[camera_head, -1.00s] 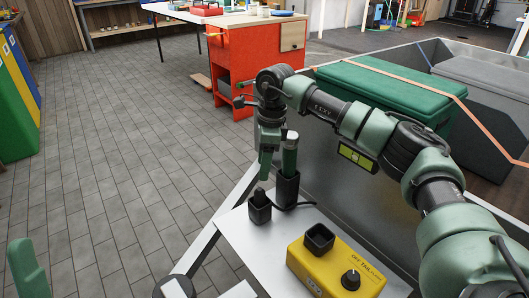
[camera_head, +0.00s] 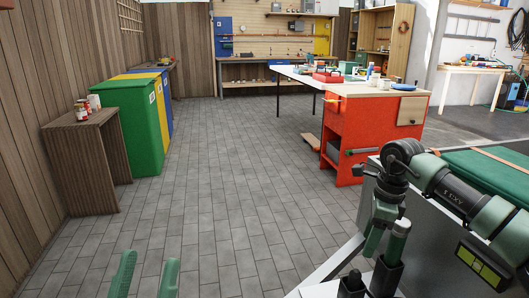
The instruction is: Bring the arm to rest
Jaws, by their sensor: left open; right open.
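My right arm comes in from the right edge in the head view. Its gripper (camera_head: 382,246) points down at the lower right, with its green fingers apart. Its lower end is close to black upright holders (camera_head: 385,277) on a white surface; I cannot tell whether it touches them. My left gripper (camera_head: 144,278) shows at the bottom edge as two green fingertips, apart with only floor visible between them. The rest of my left arm is out of view.
A red workbench (camera_head: 362,130) stands beyond my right arm. A green lidded box (camera_head: 488,166) lies behind that arm. The grey tiled floor (camera_head: 235,200) between is clear.

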